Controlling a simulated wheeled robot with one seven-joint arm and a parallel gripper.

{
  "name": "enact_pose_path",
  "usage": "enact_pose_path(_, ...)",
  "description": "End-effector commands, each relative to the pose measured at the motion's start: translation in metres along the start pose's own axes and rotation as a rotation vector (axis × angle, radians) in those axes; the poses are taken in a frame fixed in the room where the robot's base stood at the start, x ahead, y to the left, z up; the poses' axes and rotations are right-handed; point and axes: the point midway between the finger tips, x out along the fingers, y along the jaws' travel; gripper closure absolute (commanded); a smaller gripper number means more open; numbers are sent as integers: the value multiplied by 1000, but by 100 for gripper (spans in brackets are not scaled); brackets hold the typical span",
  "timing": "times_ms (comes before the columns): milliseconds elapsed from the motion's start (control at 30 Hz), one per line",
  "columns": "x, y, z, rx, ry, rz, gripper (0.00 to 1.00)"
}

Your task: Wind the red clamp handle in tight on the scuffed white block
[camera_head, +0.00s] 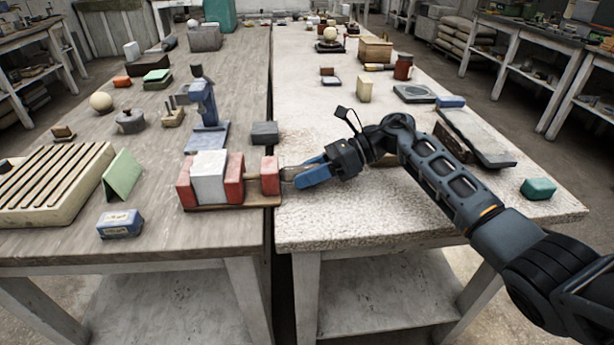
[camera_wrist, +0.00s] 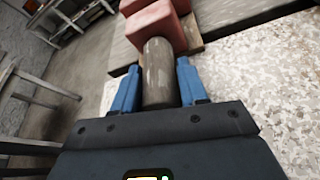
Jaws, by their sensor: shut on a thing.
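The scuffed white block (camera_head: 209,178) sits between two red jaws on the clamp's wooden base (camera_head: 232,206), at the right front of the left table. It looks flush with both jaws; a small gap cannot be ruled out. A short rod runs from the right jaw (camera_head: 235,179) to a red end piece (camera_head: 270,175). In the wrist view, a grey-brown cylindrical handle (camera_wrist: 160,75) sticks out from the red piece (camera_wrist: 155,26). My gripper (camera_head: 292,176) comes from the right, its blue fingers on either side of this handle, shut on it. The wrist view does not show the white block.
A dark grey block (camera_head: 265,133) lies just behind the clamp. A blue box (camera_head: 120,224) and a green tent-shaped piece (camera_head: 122,175) stand left of it. A blue stand (camera_head: 207,105) is behind. A narrow gap separates the two tables; the right table's (camera_head: 350,215) front is mostly clear.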

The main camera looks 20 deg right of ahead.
Motion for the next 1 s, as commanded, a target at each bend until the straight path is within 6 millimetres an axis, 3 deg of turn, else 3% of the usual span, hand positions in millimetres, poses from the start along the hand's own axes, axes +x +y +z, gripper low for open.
enact_pose_path(300, -1, -1, -1, 128, -3, 46, 88)
enact_pose_path(867, -1, -1, 0, 158, -3, 58, 88)
enact_pose_path(900, -1, -1, 0, 158, -3, 58, 57)
enact_pose_path(1000, -1, -1, 0, 158, -3, 58, 52)
